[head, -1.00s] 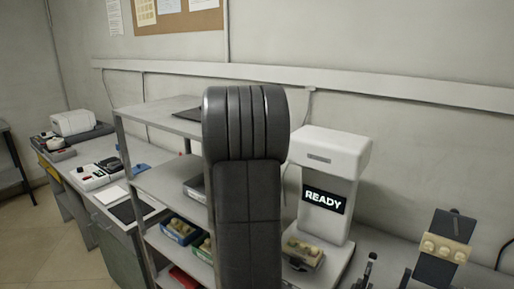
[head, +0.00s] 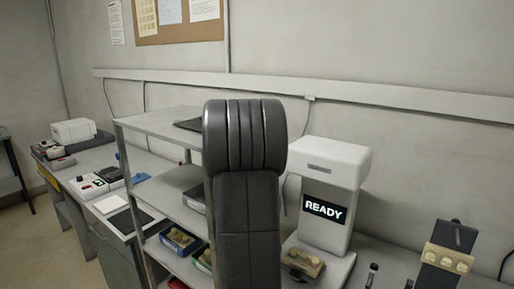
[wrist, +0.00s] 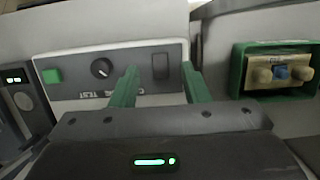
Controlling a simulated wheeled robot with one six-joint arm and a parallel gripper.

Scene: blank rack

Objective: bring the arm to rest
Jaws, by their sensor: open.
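My gripper (wrist: 158,78) shows in the wrist view with its two green fingers spread apart and nothing between them. In the head view my dark arm link stands upright in the middle and hides part of the rack; the gripper cannot be made out there.
A green tray (wrist: 238,80) with a tan knobbed part (wrist: 280,74) lies right of the fingers. The head view shows a grey rack (head: 165,122) with bins, a white machine reading READY (head: 335,165), and a left bench (head: 128,160) with devices. Floor shows at far left.

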